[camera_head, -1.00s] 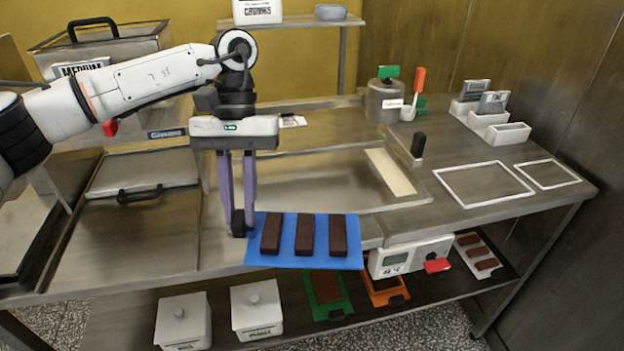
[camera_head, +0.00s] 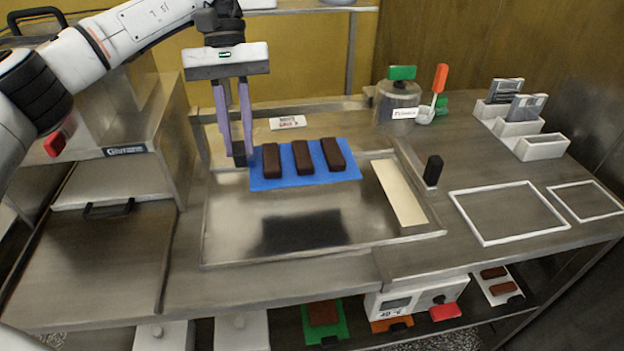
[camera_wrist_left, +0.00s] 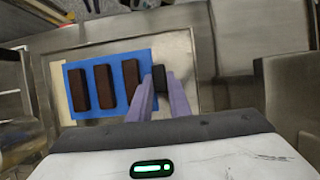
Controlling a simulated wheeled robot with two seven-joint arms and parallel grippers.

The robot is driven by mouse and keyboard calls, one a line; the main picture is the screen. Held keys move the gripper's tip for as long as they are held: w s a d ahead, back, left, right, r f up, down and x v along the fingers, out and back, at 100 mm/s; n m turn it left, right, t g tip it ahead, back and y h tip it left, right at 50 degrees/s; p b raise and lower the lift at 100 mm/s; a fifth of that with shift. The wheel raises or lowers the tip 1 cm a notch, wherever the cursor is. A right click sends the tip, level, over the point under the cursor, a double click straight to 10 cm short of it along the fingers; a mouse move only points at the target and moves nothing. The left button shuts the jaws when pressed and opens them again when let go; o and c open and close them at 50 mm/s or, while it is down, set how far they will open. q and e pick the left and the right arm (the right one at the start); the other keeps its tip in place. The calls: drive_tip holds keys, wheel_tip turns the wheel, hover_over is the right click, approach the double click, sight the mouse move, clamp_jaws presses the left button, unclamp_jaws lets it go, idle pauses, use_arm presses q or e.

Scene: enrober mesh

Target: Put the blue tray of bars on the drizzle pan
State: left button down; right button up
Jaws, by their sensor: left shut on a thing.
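The blue tray (camera_head: 304,177) carries three dark brown bars (camera_head: 303,157) side by side. It looks level and is held up over the drizzle pan (camera_head: 225,250), a shallow metal pan sunk in the worktop. A dark shadow lies on the pan floor below and in front of the tray. My left gripper (camera_head: 239,158) is shut on the tray's dark handle at its left end. In the left wrist view the tray (camera_wrist_left: 117,112) and bars (camera_wrist_left: 104,86) show left of the purple fingers, with the dark handle (camera_wrist_left: 159,78) between the fingertips. My right gripper is out of view.
A cream strip (camera_head: 399,192) lies along the pan's right side, with a black upright knob (camera_head: 433,170) beyond it. A lidded jar (camera_head: 397,103) stands behind. White outlined rectangles (camera_head: 509,212) mark clear worktop at the right. A grey machine (camera_head: 150,130) stands at the left.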

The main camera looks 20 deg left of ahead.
use_arm(q)
drive_tip(key=f, duration=0.1)
drive_tip(key=f+b, duration=0.1)
drive_tip(key=f, duration=0.1)
drive_tip(key=shift+w, duration=0.3)
drive_tip(key=shift+a+x, duration=0.25)
drive_tip(key=shift+x, duration=0.85)
wheel_tip(320, 180, down, 5)
drive_tip(key=shift+r, duration=0.2)
drive_tip(key=shift+w+f, duration=0.1)
drive_tip(key=shift+f, duration=0.15)
drive_tip(key=c, duration=1.6)
unclamp_jaws()
drive_tip(key=shift+c, duration=0.2)
